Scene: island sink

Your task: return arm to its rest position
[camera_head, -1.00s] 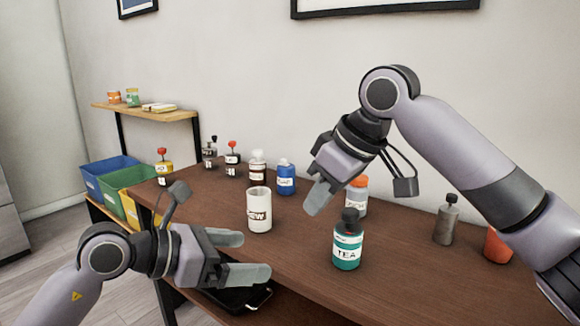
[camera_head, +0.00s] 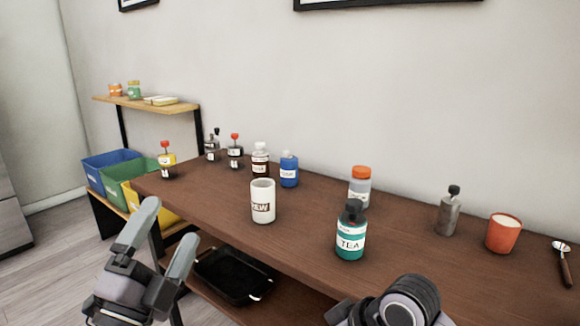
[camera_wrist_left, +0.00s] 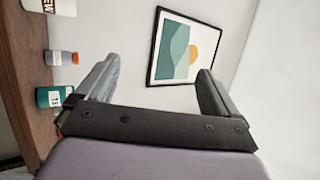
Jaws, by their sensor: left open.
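My left gripper (camera_head: 168,232) is low at the left in the head view, in front of the table's left end. Its two pale fingers are spread and point upward, with nothing between them. In the left wrist view the fingers of the same gripper (camera_wrist_left: 155,82) stand apart, with wall and a framed picture beyond. A rounded joint of my right arm (camera_head: 408,300) shows at the bottom edge of the head view. The right gripper itself cannot be seen.
The brown table (camera_head: 310,235) holds a white mug (camera_head: 262,201), a teal tea bottle (camera_head: 351,232), an orange-capped bottle (camera_head: 360,186), a grey bottle (camera_head: 448,212) and an orange cup (camera_head: 504,234). A black tray (camera_head: 232,276) lies on the lower shelf. Coloured bins (camera_head: 150,203) stand at left.

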